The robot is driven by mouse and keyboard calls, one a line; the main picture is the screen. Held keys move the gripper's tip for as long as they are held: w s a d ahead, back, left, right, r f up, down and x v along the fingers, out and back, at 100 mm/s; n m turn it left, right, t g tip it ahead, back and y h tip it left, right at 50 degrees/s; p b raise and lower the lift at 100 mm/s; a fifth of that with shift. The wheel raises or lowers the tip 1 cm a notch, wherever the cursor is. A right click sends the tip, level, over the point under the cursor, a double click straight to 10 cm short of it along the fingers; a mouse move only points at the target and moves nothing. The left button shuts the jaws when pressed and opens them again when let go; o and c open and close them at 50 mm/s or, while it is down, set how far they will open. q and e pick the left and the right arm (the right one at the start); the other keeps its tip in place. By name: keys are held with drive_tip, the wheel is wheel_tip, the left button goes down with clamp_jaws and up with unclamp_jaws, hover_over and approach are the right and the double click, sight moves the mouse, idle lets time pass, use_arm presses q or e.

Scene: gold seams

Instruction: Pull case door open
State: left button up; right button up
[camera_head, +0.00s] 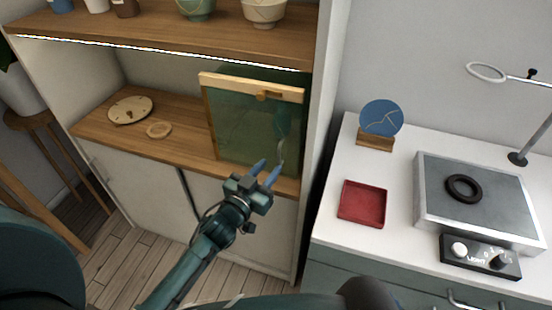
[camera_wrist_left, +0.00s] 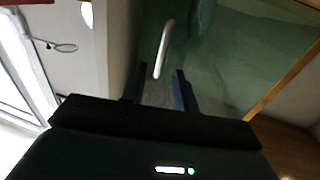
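The case (camera_head: 252,86) stands on the middle shelf, with a pale wooden top rail and a small knob. Its greenish glass door (camera_head: 235,130) looks closed, facing me. A slim pale handle (camera_head: 281,158) is on the door's right side; the left wrist view shows it as a pale bar (camera_wrist_left: 164,45). My left gripper (camera_head: 267,170) is in front of the door's lower right part. Its two fingers are apart and empty. In the left wrist view the gripper (camera_wrist_left: 157,82) points at the door, and the handle appears just beyond the fingertips, between them. My right gripper is not visible.
Bowls (camera_head: 264,11) stand above. To the right, a white counter holds a red tray (camera_head: 362,203), a blue plate (camera_head: 381,118) and a grey lit unit (camera_head: 480,200).

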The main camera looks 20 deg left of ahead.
sight(278, 158)
use_arm(q)
drive_tip(key=shift+x, duration=2.25)
clamp_jaws()
